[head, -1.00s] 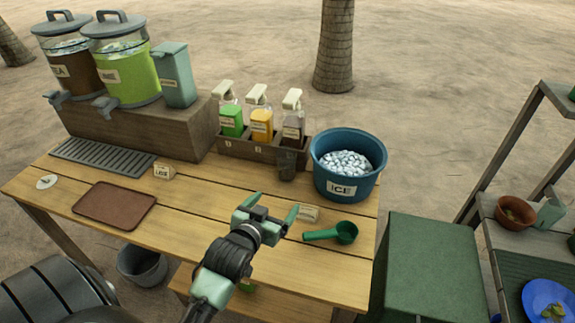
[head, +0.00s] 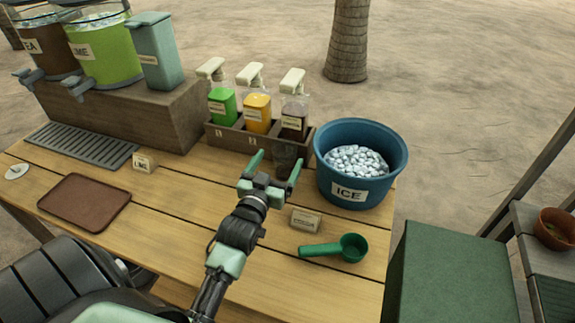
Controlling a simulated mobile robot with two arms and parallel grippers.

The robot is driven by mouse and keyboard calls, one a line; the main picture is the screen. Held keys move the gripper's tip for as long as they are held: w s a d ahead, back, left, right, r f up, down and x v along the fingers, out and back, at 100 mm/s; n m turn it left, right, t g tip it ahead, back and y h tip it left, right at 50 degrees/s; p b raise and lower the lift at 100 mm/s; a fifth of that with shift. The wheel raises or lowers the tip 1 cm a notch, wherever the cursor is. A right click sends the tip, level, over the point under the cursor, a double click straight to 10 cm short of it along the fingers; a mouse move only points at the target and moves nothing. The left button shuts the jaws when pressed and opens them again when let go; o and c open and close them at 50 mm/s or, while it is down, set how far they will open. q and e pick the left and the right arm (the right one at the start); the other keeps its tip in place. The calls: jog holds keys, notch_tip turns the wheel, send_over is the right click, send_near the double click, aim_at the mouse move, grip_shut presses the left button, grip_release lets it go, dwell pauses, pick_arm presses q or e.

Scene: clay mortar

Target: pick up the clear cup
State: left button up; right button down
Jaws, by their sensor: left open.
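The clear cup (head: 286,158) looks dark and see-through. It stands on the wooden table just in front of the bottle rack, left of the ice tub. My left gripper (head: 277,160) is open and empty, its fingers pointing away from me at the cup. In the picture the cup shows between the two fingertips, nearer the right one. I cannot tell whether the fingertips reach around it or stop short. The cup's lower part is partly hidden by the gripper. My right gripper is not in view.
A blue ice tub (head: 360,165) stands close right of the cup. The rack (head: 228,136) with several pump bottles is behind it. A small sign (head: 306,220) and a green scoop (head: 340,247) lie to the right. A brown tray (head: 84,203) lies at left.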

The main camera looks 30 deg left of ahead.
aim_at(288, 140)
pick_arm(q)
jog(key=x, duration=0.5)
jog(key=f+x, duration=0.1)
jog(key=x, duration=0.1)
jog(key=shift+w+a, duration=0.3)
jog(key=shift+a, duration=0.2)
grip_shut()
jog(key=shift+p, duration=0.3)
